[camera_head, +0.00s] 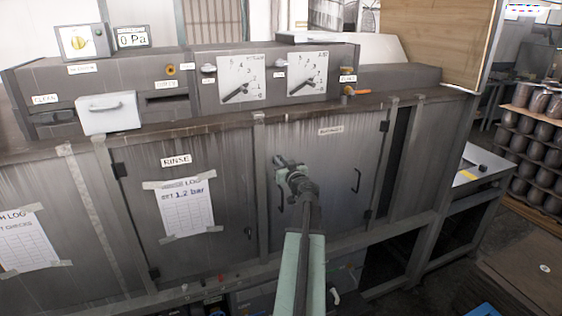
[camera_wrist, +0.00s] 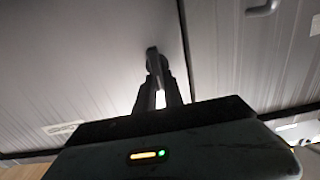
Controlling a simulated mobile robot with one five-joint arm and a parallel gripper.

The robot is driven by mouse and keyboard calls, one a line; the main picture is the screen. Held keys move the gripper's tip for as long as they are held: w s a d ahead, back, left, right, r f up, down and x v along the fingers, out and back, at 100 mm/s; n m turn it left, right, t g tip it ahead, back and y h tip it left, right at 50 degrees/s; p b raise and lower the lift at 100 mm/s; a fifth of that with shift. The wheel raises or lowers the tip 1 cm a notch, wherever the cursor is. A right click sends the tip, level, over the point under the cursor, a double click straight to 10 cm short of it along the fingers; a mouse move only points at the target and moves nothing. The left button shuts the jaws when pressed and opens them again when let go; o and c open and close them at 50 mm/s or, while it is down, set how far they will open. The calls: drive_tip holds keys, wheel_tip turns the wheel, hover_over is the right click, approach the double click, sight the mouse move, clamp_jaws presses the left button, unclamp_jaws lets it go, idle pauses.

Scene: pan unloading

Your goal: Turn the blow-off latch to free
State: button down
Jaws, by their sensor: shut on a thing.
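The blow-off latch (camera_wrist: 152,60) is a small dark lever on the grey cabinet front in the wrist view. My gripper (camera_wrist: 158,88) has its two dark fingers closed around the lower part of it. In the head view my gripper (camera_head: 284,162) reaches the left part of the door (camera_head: 325,185) under a small label that looks like blow-off. My wrist and fingers hide the latch there, so its exact angle is hard to read. The door looks closed, with a dark curved handle (camera_head: 356,181) at its right.
To the left is the rinse door (camera_head: 235,190) with a taped log sheet (camera_head: 186,208). Above runs a panel with two dials (camera_head: 241,80). A wooden board (camera_head: 440,40) stands at upper right. Shelves of dark cylinders (camera_head: 540,130) are at far right. Open floor lies at lower right.

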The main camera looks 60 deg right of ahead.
drive_tip(key=shift+s+m, duration=0.2)
drive_tip(key=shift+m, duration=0.1)
drive_tip(key=shift+s+d+f+m+b, duration=0.2)
drive_tip(key=shift+f+m+b, duration=0.1)
drive_tip(key=shift+m, duration=2.55)
drive_tip(key=shift+s+d+f+m+b, duration=0.1)
drive_tip(key=shift+d+f+m+b, duration=0.2)
drive_tip(key=shift+m, duration=2.6)
drive_tip(key=shift+s+d+f+m+b, duration=0.15)
drive_tip(key=shift+f+m+b, duration=0.2)
drive_tip(key=shift+m, duration=2.5)
drive_tip(key=c, duration=1.4)
unclamp_jaws()
drive_tip(key=shift+c, duration=0.2)
